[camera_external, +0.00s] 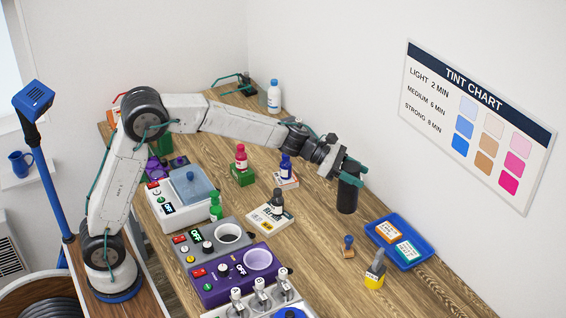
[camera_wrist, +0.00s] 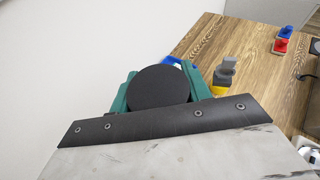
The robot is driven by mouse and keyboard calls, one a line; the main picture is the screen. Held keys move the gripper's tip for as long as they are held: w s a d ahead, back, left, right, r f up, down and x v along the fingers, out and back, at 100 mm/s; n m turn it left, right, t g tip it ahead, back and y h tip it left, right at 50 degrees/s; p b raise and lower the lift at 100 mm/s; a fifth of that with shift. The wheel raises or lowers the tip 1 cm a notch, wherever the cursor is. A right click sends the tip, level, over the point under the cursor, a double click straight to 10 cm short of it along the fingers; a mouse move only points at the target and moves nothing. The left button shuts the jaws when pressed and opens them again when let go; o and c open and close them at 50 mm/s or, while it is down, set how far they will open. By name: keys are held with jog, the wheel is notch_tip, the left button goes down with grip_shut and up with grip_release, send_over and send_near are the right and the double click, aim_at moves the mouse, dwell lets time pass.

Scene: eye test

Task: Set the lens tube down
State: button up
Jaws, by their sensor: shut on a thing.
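The lens tube (camera_external: 347,194) is a black upright cylinder at the right end of my arm in the external view. My gripper (camera_external: 350,168) has green fingers and is shut around the tube's upper part. In the wrist view the tube's round dark end (camera_wrist: 158,86) shows between the green fingers of my gripper (camera_wrist: 155,88). The tube looks upright. I cannot tell whether its lower end touches the wooden table (camera_external: 320,262) or hangs just above it.
A blue tray (camera_external: 424,258) with two labelled blocks lies right of the tube. A small stamp (camera_external: 348,247) and a yellow-based object (camera_external: 376,270) stand in front. Bare table surrounds the tube.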

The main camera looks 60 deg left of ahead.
jog(key=s+d+f+m+g+h, duration=0.25)
jog(key=s+d+m+g, duration=0.25)
jog(key=s+d, duration=1.15)
notch_tip(320, 180, down, 10)
jog(key=g, duration=0.1)
jog(key=shift+s+m+h, duration=0.35)
jog(key=shift+s+m, duration=0.05)
jog(key=shift+f, duration=0.1)
jog(key=o, duration=1.3)
jog(key=shift+f, duration=0.1)
jog(key=shift+o, duration=0.2)
